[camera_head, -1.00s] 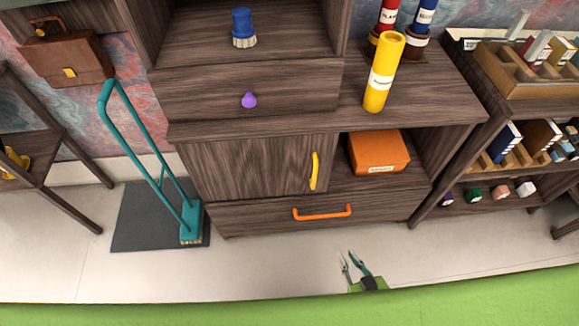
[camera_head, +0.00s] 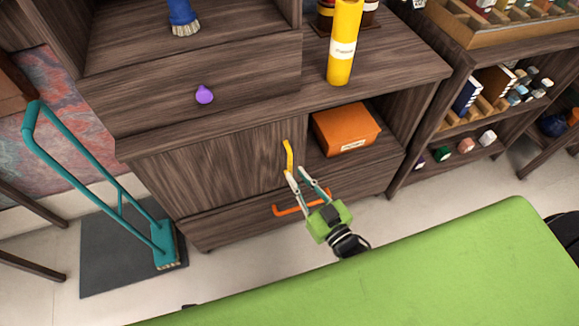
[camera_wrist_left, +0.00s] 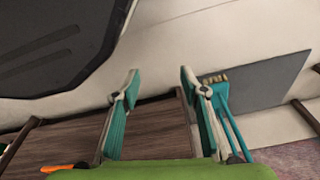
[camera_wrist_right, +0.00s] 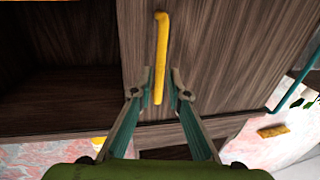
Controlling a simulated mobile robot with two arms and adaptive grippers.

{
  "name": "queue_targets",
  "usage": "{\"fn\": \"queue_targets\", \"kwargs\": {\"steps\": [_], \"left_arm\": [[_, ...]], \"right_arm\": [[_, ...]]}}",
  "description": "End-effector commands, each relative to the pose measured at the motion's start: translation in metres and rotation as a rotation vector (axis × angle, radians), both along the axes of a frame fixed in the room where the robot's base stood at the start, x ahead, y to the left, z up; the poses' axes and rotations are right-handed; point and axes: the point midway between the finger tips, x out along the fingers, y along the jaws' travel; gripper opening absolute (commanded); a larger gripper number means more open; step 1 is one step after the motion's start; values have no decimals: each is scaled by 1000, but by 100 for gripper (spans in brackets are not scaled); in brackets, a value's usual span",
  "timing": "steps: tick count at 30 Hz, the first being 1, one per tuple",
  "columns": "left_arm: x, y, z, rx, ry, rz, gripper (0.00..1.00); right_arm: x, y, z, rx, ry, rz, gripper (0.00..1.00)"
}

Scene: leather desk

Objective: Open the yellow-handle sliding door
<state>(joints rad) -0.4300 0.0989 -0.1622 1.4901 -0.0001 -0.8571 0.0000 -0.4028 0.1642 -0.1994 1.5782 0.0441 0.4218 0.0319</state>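The sliding door (camera_head: 215,170) is a dark wood panel on the low cabinet, with an upright yellow handle (camera_head: 288,156) near its right edge. The door covers the left part of the compartment, and the right part is uncovered. My right gripper (camera_head: 297,173) is in front of the handle's lower end. In the right wrist view the yellow handle (camera_wrist_right: 161,57) reaches down between the fingertips (camera_wrist_right: 157,87), which are apart; contact cannot be told. My left gripper (camera_wrist_left: 160,76) is open and empty in the left wrist view, above the floor and away from the handle.
An orange box (camera_head: 344,128) stands in the uncovered compartment right of the door. An orange drawer handle (camera_head: 290,209) is just below. A teal broom (camera_head: 163,238) stands left of the cabinet. A green surface (camera_head: 400,265) lies in the foreground.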

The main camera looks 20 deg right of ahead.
Motion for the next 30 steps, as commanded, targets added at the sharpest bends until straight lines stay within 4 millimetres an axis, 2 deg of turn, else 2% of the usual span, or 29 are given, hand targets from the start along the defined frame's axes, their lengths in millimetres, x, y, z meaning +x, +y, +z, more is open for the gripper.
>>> {"fn": "queue_targets", "kwargs": {"steps": [3, 9, 20, 21, 22, 30], "left_arm": [[4, -1, 5, -1, -5, 1, 40], [8, -1, 13, -1, -9, 2, 40], [9, -1, 15, 0, -8, 2, 40], [9, -1, 15, 0, -8, 2, 40], [9, -1, 15, 0, -8, 2, 40], [9, -1, 15, -1, -9, 2, 40]], "right_arm": [[21, 5, 0, 0, -1, 1, 16], [41, 10, -1, 0, 1, 0, 16], [45, 11, -1, 0, 2, 0, 16], [45, 11, -1, 0, 2, 0, 5], [45, 11, -1, 0, 2, 0, 0], [45, 9, -1, -2, 3, 0, 0]]}}
